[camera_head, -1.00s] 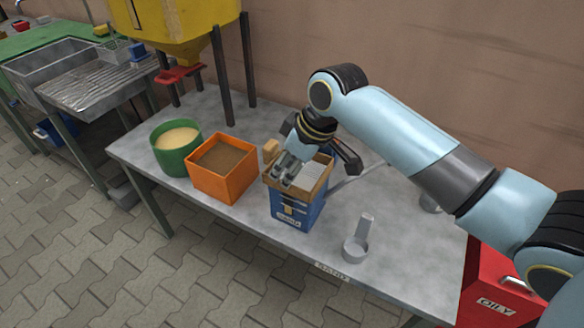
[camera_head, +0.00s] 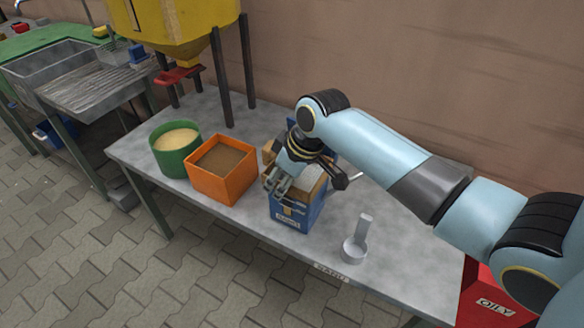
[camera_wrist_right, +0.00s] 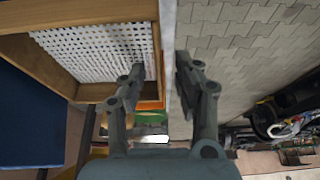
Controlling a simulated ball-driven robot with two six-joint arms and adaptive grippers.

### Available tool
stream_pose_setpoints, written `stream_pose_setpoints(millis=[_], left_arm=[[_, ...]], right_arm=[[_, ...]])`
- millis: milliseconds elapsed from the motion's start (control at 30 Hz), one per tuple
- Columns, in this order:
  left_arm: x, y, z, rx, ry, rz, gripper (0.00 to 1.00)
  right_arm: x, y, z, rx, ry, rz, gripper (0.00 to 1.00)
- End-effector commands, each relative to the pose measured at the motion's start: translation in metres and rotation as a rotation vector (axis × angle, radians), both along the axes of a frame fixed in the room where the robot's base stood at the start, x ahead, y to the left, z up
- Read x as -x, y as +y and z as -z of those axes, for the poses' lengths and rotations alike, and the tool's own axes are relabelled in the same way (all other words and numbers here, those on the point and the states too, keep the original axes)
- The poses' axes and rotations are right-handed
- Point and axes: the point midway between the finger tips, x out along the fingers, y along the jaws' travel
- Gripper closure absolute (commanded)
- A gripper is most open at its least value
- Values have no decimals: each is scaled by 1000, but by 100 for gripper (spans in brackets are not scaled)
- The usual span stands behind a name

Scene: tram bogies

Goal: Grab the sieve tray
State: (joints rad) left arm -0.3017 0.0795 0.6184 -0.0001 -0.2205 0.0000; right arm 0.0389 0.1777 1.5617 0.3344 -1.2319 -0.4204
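The sieve tray (camera_head: 312,180) has a wooden frame and a pale perforated mesh. It sits on top of a blue labelled box (camera_head: 300,213) on the grey table. My right gripper (camera_head: 277,184) is over the tray's near left side and hides part of it. In the right wrist view the tray's mesh (camera_wrist_right: 95,48) fills the upper left. There the right gripper (camera_wrist_right: 160,80) is open, with one finger over the mesh side and the other beyond the frame, over the floor. Contact with the frame cannot be told. My left gripper is not in view.
An orange bin (camera_head: 222,170) with brown contents and a green tub (camera_head: 176,150) stand left of the blue box. A grey scoop (camera_head: 356,245) stands to its right. A yellow hopper (camera_head: 180,20) stands behind on dark legs. A red container (camera_head: 490,300) is at lower right.

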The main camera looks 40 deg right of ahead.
Motion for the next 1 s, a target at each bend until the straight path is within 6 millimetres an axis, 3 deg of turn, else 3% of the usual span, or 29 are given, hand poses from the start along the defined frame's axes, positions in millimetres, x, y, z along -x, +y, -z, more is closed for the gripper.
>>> stream_pose_setpoints(millis=[300, 567, 1000], left_arm=[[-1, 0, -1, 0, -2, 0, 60], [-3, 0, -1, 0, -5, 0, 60], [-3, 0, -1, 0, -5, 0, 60]], right_arm=[[0, 0, 1, 0, 0, 0, 68], [0, 0, 1, 0, 1, 0, 100], [0, 0, 1, 1, 0, 0, 100]])
